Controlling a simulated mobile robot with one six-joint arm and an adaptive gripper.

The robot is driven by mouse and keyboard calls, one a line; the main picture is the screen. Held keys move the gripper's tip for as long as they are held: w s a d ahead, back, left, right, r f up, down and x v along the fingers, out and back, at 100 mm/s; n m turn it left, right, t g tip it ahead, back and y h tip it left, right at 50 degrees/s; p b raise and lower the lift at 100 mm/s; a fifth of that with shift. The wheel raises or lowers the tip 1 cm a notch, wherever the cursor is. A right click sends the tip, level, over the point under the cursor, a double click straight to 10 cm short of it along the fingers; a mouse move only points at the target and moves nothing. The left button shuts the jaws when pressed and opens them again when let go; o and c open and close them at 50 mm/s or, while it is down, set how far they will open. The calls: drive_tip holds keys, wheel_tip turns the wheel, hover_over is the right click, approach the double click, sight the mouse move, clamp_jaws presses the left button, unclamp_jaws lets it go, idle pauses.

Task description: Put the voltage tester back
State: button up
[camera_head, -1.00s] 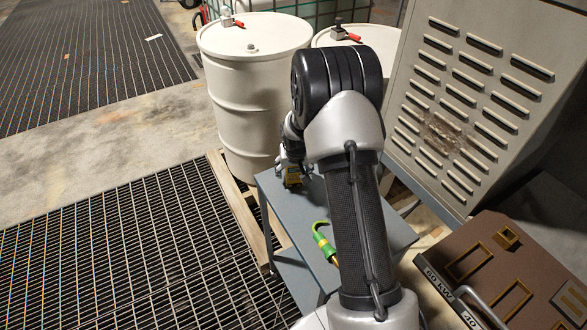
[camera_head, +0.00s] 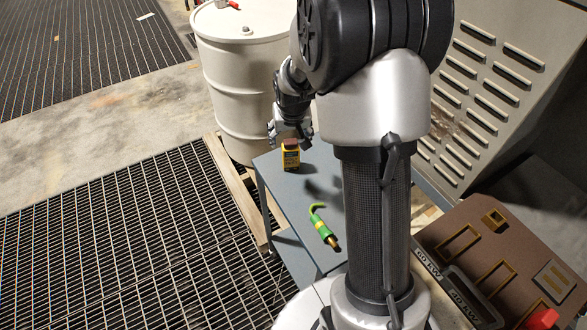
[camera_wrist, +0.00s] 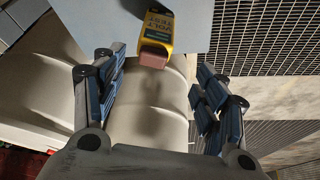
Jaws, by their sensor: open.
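The voltage tester (camera_head: 290,155) is a small yellow block with a dark label and a reddish-brown end. It stands near the far left corner of the grey-blue table (camera_head: 285,185). In the wrist view the tester (camera_wrist: 157,30) shows at the top, its brown end towards me and "VOLT TEST" readable. My gripper (camera_head: 289,136) is open and empty just above the tester. In the wrist view the fingers of my gripper (camera_wrist: 160,80) are spread wide, with the tester beyond their tips and apart from them.
A green hooked tool (camera_head: 322,229) with a yellow band lies on the table. A brown board (camera_head: 490,260) with outlined recesses is at the lower right. A cream drum (camera_head: 240,80) stands behind the table, a louvred cabinet (camera_head: 485,90) at right. Floor grating (camera_head: 130,240) lies left.

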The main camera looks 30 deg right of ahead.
drive_tip(key=s+a+r+n+y, duration=0.1)
drive_tip(key=s+a+r, duration=0.5)
drive_tip(key=s+r, duration=0.35)
drive_tip(key=s+a+r+n, duration=0.2)
drive_tip(key=s+a+r, duration=0.3)
drive_tip(key=s+r, duration=0.45)
drive_tip(key=s+a+f, duration=0.2)
drive_tip(key=s+a, duration=0.1)
drive_tip(key=s, duration=0.8)
drive_tip(key=shift+a+n+y, duration=0.15)
drive_tip(key=shift+n+y, duration=0.15)
drive_tip(key=shift+n, duration=0.1)
drive_tip(key=shift+f+b, duration=0.2)
drive_tip(key=shift+b, duration=0.1)
